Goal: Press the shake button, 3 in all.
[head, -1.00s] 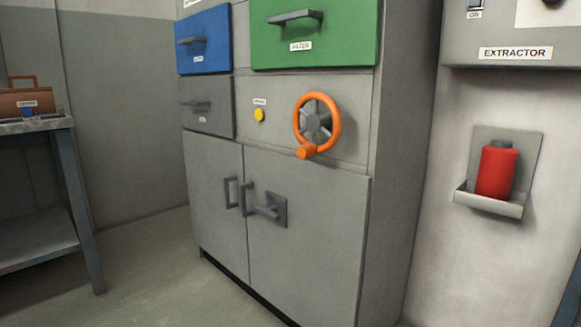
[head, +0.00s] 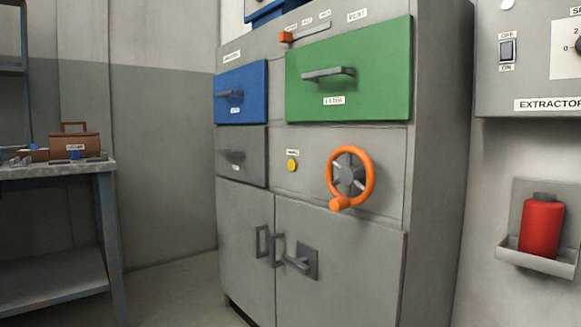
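A round yellow button (head: 292,165) sits on the grey cabinet front, between the grey drawer and the orange handwheel. A small label (head: 292,153) is just above it, too small to read for certain. The button stands clear with nothing touching it. Neither of my grippers is in the head view.
The cabinet (head: 340,270) has a blue drawer (head: 255,82), a green FILTER drawer (head: 385,60), a grey drawer (head: 228,168), an orange handwheel (head: 368,182) and an orange slider knob (head: 286,37). A red canister (head: 541,230) sits right, a bench (head: 60,172) left.

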